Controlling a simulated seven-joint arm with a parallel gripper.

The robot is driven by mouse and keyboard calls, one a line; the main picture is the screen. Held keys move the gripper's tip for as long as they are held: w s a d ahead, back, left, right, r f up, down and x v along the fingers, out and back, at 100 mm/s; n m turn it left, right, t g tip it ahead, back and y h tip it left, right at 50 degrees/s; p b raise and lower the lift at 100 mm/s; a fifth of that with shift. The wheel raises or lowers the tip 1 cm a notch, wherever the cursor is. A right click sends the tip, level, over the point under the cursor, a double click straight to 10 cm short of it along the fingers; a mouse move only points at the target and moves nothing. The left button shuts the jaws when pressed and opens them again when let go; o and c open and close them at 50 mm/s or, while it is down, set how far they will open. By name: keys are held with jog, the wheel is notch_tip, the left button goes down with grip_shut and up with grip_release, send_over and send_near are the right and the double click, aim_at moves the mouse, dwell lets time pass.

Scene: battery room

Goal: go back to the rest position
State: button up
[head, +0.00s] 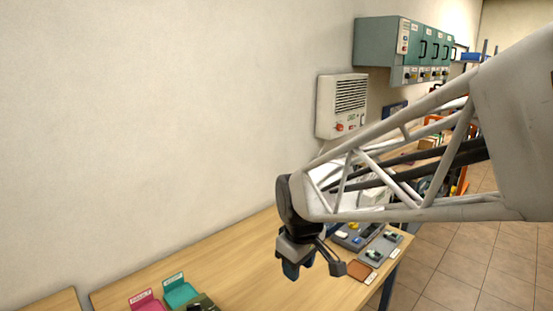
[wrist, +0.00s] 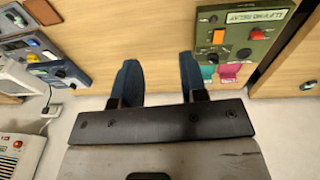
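My gripper (head: 315,271) hangs over the wooden table in the head view, at the end of my white lattice arm. In the wrist view, my gripper (wrist: 159,78) has its two blue-tipped fingers apart, with only bare table and wall showing between them. It is open and empty. It touches nothing that I can see.
A green relay box (wrist: 238,38) lies near pink (head: 147,302) and teal (head: 181,292) labelled holders. Grey switch panels (head: 352,237) stand by a brown pad (head: 360,271). A vented unit (head: 342,106) and teal cabinet (head: 378,42) hang on the wall. The middle table is clear.

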jog(key=s+d+r+m+t, duration=0.1)
jog(key=s+d+r+m, duration=0.1)
jog(key=s+d+m, duration=0.7)
jog(key=s+d, duration=0.4)
jog(key=s, duration=0.4)
jog(key=shift+s+d+h, duration=0.2)
jog(key=shift+d+h, duration=0.1)
jog(key=shift+d, duration=0.1)
jog(key=shift+r, duration=0.1)
jog(key=shift+c, duration=0.4)
dwell(1.3)
